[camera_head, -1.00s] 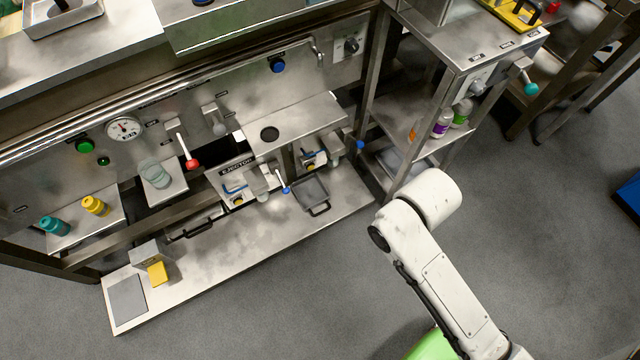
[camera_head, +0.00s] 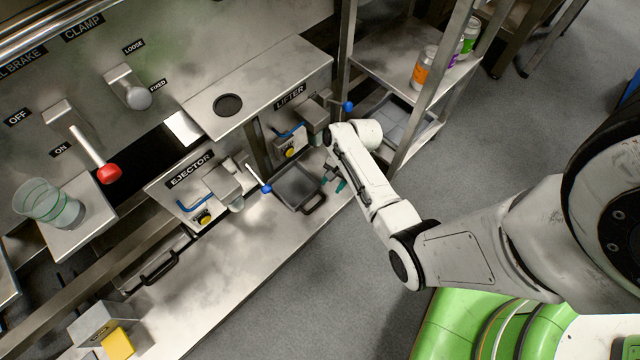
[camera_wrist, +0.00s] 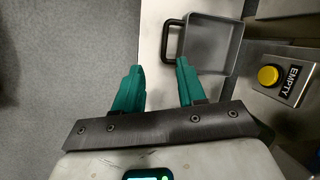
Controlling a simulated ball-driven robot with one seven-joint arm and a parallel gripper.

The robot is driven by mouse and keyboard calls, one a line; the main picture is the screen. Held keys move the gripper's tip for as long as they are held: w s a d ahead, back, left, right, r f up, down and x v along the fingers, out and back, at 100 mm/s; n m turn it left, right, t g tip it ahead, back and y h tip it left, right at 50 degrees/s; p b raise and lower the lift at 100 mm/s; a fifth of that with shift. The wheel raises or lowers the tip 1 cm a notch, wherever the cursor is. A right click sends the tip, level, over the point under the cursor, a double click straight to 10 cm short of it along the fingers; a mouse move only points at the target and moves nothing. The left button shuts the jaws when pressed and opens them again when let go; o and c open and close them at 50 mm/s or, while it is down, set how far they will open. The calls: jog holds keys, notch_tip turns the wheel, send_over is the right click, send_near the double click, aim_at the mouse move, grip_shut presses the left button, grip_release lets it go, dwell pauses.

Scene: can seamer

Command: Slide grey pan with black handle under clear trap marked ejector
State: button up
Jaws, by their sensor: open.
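The grey square pan (camera_head: 293,182) with its black handle (camera_head: 315,203) lies on the low metal ledge, right of the clear trap (camera_head: 237,203) below the EJECTOR label (camera_head: 190,170). In the wrist view the pan (camera_wrist: 213,43) is ahead, with its handle (camera_wrist: 166,42) toward the left. My gripper (camera_head: 335,178) is just right of the pan in the head view. Its two teal fingers (camera_wrist: 158,72) are open and empty, short of the handle and apart from it. No pan is directly under the ejector trap.
A LIFTER unit (camera_head: 305,125) with a blue-knobbed lever stands behind the pan. A blue-tipped lever (camera_head: 262,185) hangs between ejector and pan. A black-handled tray (camera_head: 155,268) sits left of the ejector. A shelf frame (camera_head: 425,100) stands to the right. The ledge's front strip is clear.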

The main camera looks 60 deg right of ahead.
aim_at(318, 204)
jog(key=w+f+m+b, duration=0.1)
jog(key=f+b, duration=0.2)
jog(key=f, duration=0.2)
jog(key=w+f+m+b, duration=0.1)
jog(key=f+b, duration=0.2)
jog(key=f, duration=0.3)
jog(key=w+a+f+m+b, duration=0.1)
jog(key=f+b, duration=0.3)
jog(key=f, duration=0.1)
jog(key=shift+w+a+f+t+y, duration=0.1)
jog(key=shift+w+f+t+y, duration=0.2)
jog(key=shift+w+t, duration=0.1)
grip_shut()
